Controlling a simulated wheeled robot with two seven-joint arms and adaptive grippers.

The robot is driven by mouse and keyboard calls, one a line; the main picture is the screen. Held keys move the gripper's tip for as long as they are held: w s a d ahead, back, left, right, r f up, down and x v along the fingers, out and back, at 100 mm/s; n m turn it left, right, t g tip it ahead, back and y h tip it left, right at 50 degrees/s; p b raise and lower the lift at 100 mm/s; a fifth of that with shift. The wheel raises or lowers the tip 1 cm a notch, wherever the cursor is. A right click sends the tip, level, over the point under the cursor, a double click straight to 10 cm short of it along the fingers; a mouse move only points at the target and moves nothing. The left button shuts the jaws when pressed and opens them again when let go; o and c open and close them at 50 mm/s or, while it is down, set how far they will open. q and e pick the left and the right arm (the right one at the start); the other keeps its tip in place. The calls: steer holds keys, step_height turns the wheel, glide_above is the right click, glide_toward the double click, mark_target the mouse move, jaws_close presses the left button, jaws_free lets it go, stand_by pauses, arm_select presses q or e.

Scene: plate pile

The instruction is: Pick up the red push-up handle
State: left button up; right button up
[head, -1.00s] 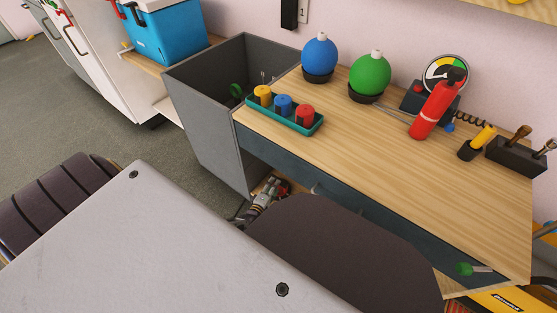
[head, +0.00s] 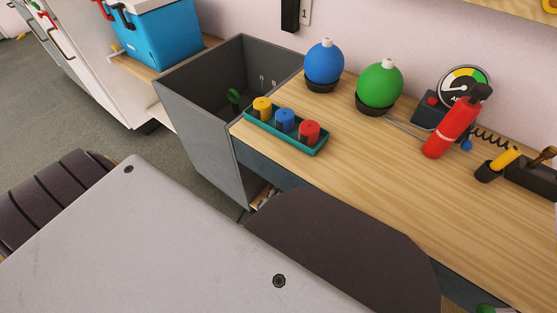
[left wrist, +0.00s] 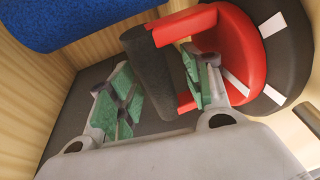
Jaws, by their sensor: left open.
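The red push-up handle (left wrist: 228,42), with a dark cylindrical grip (left wrist: 150,78), fills the right and middle of the left wrist view. It has a black round end with white stripes. My left gripper (left wrist: 155,66) is open, its green-padded fingers on either side of the dark grip. A gap shows between the left finger and the grip; I cannot tell whether the right finger touches it. In the head view only a sliver of my left gripper (head: 264,197) shows below the bench, and the handle is hidden there. My right gripper is not in view.
A blue roller (left wrist: 80,18) lies close by, between wooden walls (left wrist: 32,95) over a dark grey surface. On the bench (head: 400,170) stand a teal tray (head: 316,151) of colored weights, two balls and a red extinguisher (head: 452,128). A grey bin (head: 190,125) stands left.

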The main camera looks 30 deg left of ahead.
arm_select(q)
steer(key=shift+w, duration=0.1)
stand_by(0.4)
steer(key=shift+c, duration=0.3)
jaws_close()
steer(key=shift+w+r, duration=0.1)
